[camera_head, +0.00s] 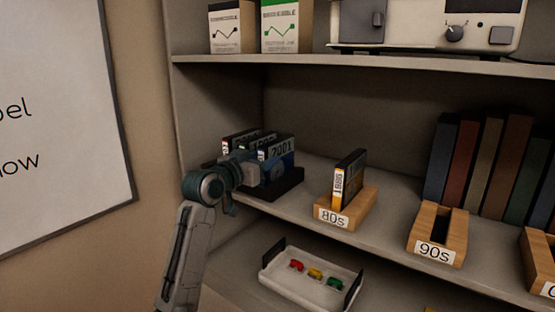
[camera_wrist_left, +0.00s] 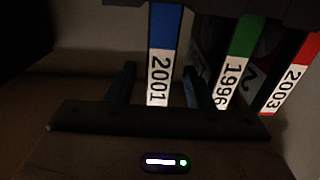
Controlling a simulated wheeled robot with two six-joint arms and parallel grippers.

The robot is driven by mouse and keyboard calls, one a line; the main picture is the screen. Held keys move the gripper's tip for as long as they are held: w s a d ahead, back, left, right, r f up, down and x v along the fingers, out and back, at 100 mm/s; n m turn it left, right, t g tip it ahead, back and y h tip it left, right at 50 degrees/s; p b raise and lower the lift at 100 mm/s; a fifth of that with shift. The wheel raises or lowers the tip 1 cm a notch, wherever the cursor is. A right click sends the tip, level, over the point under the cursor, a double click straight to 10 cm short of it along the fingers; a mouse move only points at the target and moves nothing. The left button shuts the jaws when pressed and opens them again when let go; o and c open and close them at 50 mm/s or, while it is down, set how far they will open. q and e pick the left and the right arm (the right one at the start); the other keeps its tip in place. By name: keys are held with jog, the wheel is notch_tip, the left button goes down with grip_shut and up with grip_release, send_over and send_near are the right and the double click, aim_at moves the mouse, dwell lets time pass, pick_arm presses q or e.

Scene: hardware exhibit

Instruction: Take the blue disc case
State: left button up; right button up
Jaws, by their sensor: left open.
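The blue disc case (camera_head: 284,166), labelled 2001, stands upright at the near end of a dark rack (camera_head: 284,187) on the middle shelf, at the left. It also shows in the left wrist view (camera_wrist_left: 165,35), with its blue spine and white 2001 label between my two fingers. My left gripper (camera_head: 248,176) is at the case's spine side and hides part of it. In the left wrist view my left gripper (camera_wrist_left: 158,75) is open, with a gap on each side of the case. My right gripper is not in view.
A green case labelled 1996 (camera_wrist_left: 232,68) and a red case labelled 2003 (camera_wrist_left: 292,80) stand close beside the blue one. To the right, a wooden 80s holder (camera_head: 347,212) carries one case. A white tray (camera_head: 310,282) sits below.

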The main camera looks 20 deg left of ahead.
aim_at(273, 154)
pick_arm(q)
jog(key=p+x, duration=0.2)
jog(key=x, duration=0.2)
jog(key=shift+d+r+p, duration=0.1)
jog(key=shift+r+p, duration=0.05)
jog(key=shift+p, duration=0.25)
jog(key=shift+w, duration=0.2)
jog(key=c, duration=0.5)
grip_shut()
